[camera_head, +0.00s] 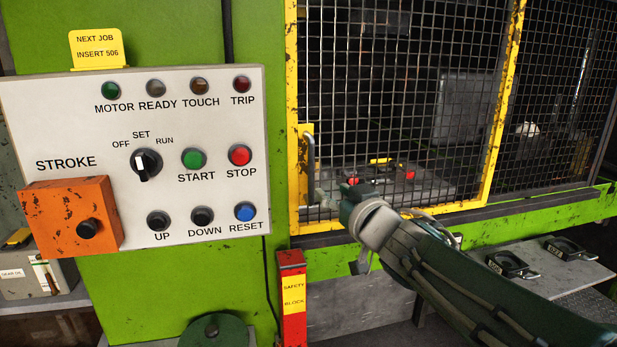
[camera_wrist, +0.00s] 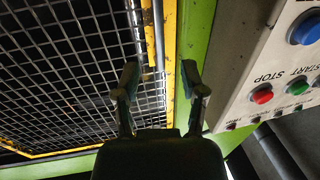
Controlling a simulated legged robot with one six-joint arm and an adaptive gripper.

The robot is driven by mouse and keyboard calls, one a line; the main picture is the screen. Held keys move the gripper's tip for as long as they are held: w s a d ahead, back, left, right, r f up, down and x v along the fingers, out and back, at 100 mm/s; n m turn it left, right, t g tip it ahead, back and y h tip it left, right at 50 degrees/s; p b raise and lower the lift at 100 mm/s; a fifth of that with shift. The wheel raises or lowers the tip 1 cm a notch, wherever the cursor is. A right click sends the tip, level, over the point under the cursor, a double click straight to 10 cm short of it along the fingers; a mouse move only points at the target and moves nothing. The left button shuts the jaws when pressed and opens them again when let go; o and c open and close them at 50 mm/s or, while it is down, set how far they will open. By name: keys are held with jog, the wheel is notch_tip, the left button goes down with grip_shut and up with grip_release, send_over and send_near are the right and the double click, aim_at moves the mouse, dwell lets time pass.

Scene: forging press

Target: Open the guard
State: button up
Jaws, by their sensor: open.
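The guard is a wire mesh panel in a chipped yellow frame (camera_head: 292,75) on the green press. Its left edge stands against the green column in the head view. A grey upright bar handle (camera_head: 311,155) is fixed on a yellow plate near the guard's lower left. My gripper (camera_head: 357,228) is in front of the guard's lower part, right of and below the handle, and apart from it. In the wrist view the two fingers of my gripper (camera_wrist: 160,75) are spread with nothing between them. The grey handle bar (camera_wrist: 159,35) and yellow frame edge (camera_wrist: 170,30) show beyond the fingers.
A white control panel (camera_head: 60,110) with buttons and an orange box (camera_head: 60,205) stands left of the guard. A red safety block (camera_head: 292,310) stands below the guard's left corner. A grey shelf (camera_head: 590,272) with black-handled pieces (camera_head: 510,264) lies at lower right.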

aim_at(313, 176)
jog(key=x, duration=0.9)
jog(key=shift+w+a, duration=0.15)
jog(key=shift+w, duration=0.25)
grip_shut()
